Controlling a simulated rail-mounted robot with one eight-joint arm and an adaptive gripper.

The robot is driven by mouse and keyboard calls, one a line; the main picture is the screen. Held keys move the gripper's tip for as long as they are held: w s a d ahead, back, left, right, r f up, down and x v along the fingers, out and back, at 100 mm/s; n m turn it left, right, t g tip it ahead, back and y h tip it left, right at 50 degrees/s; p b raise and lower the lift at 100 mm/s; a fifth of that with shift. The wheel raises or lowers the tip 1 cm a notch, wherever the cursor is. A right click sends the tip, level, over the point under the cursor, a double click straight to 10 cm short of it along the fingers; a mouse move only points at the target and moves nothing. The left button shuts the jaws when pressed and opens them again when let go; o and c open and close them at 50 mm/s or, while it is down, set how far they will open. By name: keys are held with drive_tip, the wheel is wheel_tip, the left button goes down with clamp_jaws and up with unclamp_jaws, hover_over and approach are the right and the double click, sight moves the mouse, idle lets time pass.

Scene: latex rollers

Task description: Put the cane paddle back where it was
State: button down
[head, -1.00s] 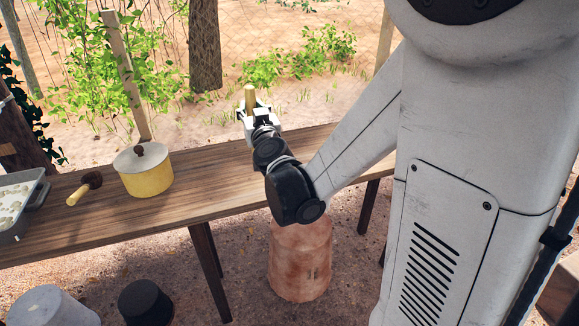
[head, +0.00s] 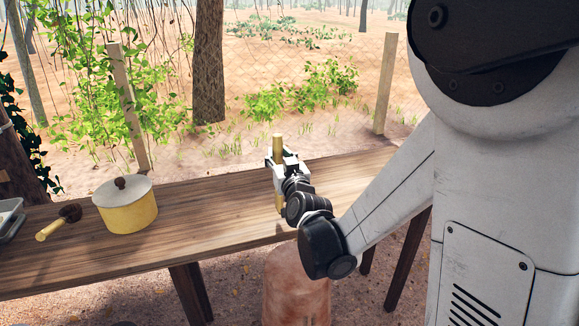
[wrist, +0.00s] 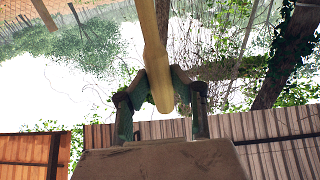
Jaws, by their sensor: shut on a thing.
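The cane paddle (head: 278,143) is a pale yellow-tan stick held upright in my gripper (head: 280,160). Part of it shows above the jaws, and a short length shows below them in front of the table (head: 215,215). In the wrist view the paddle (wrist: 150,35) runs down from the top edge, between the two fingers of my gripper (wrist: 160,90), which are closed on it. The gripper is over the right part of the wooden table. The paddle's full shape is partly hidden by the gripper.
A yellow pot (head: 127,213) with a white lid stands on the table left of my gripper. A brush with a yellow handle (head: 48,231) and dark head lies left of it. A grey tray (head: 12,228) is at the left edge. The table's right part is clear.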

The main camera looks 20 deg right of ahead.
drive_tip(key=shift+f+b, duration=0.9)
drive_tip(key=shift+f, duration=0.9)
drive_tip(key=shift+f, duration=0.1)
drive_tip(key=c, duration=1.5)
unclamp_jaws()
drive_tip(key=shift+c, duration=0.2)
